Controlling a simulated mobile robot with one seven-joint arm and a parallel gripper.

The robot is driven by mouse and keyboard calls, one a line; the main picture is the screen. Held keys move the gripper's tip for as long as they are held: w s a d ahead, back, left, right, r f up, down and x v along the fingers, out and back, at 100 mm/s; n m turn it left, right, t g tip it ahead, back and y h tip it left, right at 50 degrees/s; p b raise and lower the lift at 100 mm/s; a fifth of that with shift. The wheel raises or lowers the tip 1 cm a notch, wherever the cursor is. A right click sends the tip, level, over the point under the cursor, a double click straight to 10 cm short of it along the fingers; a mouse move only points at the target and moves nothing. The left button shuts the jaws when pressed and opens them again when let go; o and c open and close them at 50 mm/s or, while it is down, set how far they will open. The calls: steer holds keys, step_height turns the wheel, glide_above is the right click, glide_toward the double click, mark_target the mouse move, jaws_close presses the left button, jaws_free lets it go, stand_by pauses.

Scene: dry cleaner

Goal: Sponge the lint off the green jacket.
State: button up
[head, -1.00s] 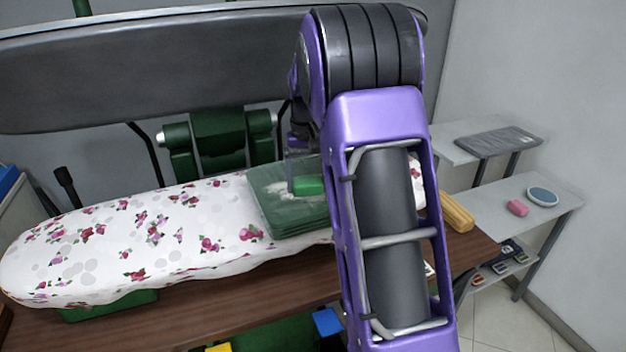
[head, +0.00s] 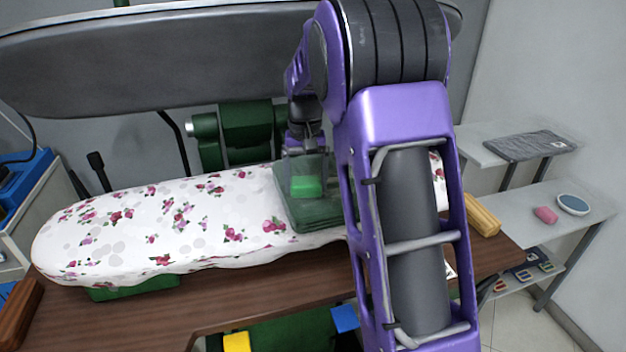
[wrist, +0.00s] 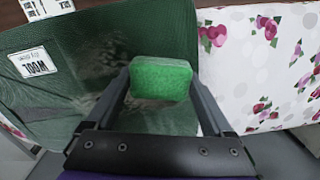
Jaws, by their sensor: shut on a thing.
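The green jacket (head: 290,218) lies folded on the flowered ironing board, partly hidden behind my arm in the head view. In the wrist view the jacket (wrist: 30,105) carries a white tag reading WOOL (wrist: 35,62). Pale lint streaks (wrist: 98,68) show on its cloth left of the sponge. My gripper (wrist: 161,82) is shut on a bright green sponge (wrist: 160,80), held between its two fingers. In the head view the sponge (head: 306,187) is over the left part of the jacket. I cannot tell whether it touches the cloth.
The flowered ironing board (head: 130,235) stands over a brown table (head: 235,290).

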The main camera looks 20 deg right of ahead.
steer(key=shift+a, duration=1.85)
steer(key=shift+w, duration=1.1)
steer(key=shift+w+d, duration=0.2)
steer(key=shift+d, duration=9.05)
steer(key=shift+r, duration=3.05)
steer(key=shift+r, duration=0.1)
step_height(320, 180, up, 3)
steer(key=shift+f, duration=0.1)
